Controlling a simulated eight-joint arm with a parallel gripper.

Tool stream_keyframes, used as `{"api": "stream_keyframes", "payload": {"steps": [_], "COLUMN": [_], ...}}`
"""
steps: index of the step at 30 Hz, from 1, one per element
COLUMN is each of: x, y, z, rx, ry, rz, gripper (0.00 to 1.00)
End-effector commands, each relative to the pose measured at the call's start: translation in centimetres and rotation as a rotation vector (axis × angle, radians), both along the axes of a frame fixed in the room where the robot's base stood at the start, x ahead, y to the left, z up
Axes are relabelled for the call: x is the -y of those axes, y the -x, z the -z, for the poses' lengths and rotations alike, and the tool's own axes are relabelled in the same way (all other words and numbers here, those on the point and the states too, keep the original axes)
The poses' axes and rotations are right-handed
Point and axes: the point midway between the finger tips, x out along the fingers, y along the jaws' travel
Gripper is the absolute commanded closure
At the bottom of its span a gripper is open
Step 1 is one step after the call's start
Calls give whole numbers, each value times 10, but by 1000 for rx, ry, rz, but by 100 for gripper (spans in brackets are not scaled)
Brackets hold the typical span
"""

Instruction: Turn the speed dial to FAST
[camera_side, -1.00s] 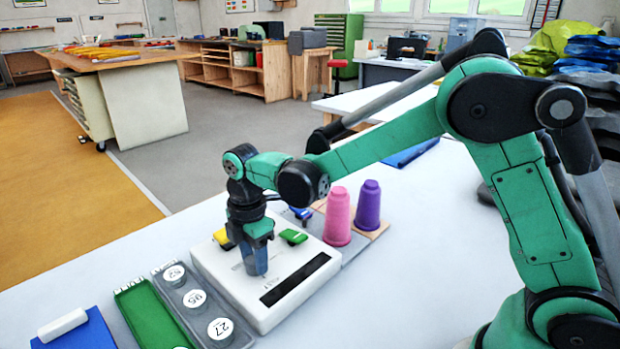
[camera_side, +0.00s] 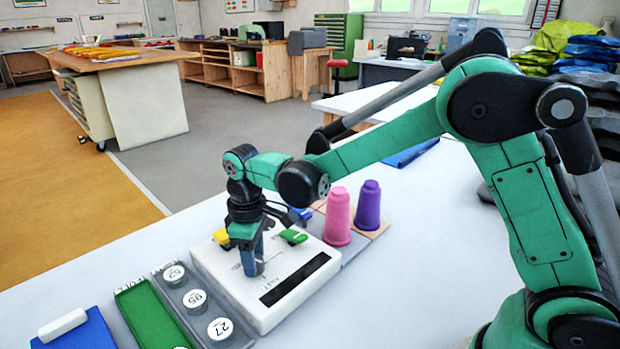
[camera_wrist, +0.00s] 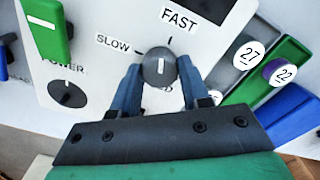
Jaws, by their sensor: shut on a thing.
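The speed dial (camera_wrist: 153,75) is a round dark knob with a white pointer line on the white control box (camera_side: 218,282). My gripper (camera_wrist: 160,72) is shut on the dial, one blue finger on each side. In the wrist view the pointer line runs nearly straight up the picture, between the SLOW mark at left and the FAST mark at upper right, nearer FAST. The FAST label (camera_wrist: 180,19) and SLOW label (camera_wrist: 113,44) are readable; the speed label is partly hidden by a finger. In the side view my gripper (camera_side: 252,268) points down onto the box and hides the dial.
The power dial (camera_wrist: 67,94) and a green lever (camera_wrist: 45,25) are on the same box. Pink (camera_side: 338,218) and purple (camera_side: 368,207) spools stand behind the box. A grey tray (camera_side: 209,314) with numbered discs lies beside it.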

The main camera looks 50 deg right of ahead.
Motion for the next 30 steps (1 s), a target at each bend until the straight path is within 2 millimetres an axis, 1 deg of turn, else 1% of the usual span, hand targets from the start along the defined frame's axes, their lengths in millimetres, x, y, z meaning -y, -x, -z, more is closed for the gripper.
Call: {"api": "stream_keyframes", "payload": {"steps": [6,12,19,30], "x": [0,0,0,0], "y": [1,1,1,1], "z": [0,0,0,0], "rx": [-3,-3,-3,-3], "ry": [2,2,2,2], "rz": [164,269,331,345], "gripper": [100,100,100,100]}}
